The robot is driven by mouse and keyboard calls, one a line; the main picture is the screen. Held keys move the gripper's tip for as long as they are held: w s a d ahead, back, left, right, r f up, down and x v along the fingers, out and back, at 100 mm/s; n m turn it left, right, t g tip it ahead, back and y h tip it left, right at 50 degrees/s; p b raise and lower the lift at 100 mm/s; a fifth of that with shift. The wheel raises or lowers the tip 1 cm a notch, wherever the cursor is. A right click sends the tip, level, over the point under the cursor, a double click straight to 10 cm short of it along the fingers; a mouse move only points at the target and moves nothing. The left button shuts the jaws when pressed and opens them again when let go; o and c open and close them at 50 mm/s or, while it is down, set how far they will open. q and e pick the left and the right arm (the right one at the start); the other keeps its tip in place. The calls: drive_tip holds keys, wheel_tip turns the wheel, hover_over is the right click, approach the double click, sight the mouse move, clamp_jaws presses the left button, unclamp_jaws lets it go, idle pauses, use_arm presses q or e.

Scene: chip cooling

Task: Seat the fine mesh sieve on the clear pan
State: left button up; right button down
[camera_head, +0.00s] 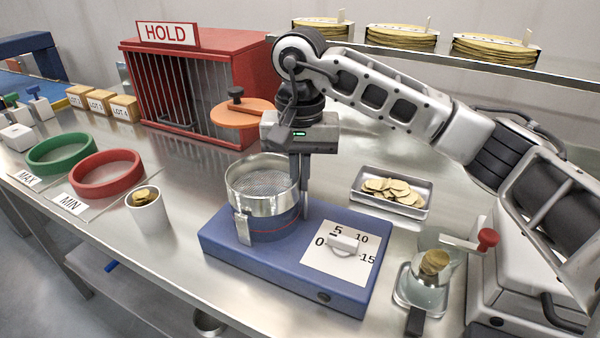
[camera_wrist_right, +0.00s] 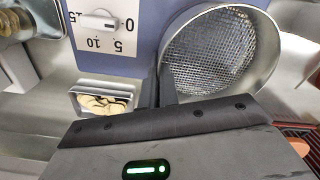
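The fine mesh sieve (camera_head: 250,203), a round metal ring with a grey mesh floor, is upright over the blue shaker's round drum (camera_head: 275,229). I cannot tell whether it rests there or hangs just above. No separate clear pan shows distinctly; anything under the sieve is hidden. My right gripper (camera_head: 300,196) points down at the sieve's right side, its two fingers close together at the rim, apparently shut on the wall. In the right wrist view the sieve's mesh (camera_wrist_right: 208,50) fills the upper right, beside the fingers. My left gripper is not in view.
The blue shaker base (camera_head: 225,240) has a white dial (camera_head: 343,243) and a metal clamp (camera_head: 243,228). A metal tray of chips (camera_head: 360,193) stands to the right. A cup of chips (camera_head: 148,215), a red ring (camera_head: 105,187) and a green ring (camera_head: 61,166) are left. A red HOLD cage (camera_head: 230,50) stands behind.

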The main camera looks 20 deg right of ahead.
drive_tip(key=shift+f, duration=0.15)
drive_tip(key=c, duration=1.6)
unclamp_jaws()
wheel_tip(320, 180, up, 16)
drive_tip(key=shift+p, duration=0.4)
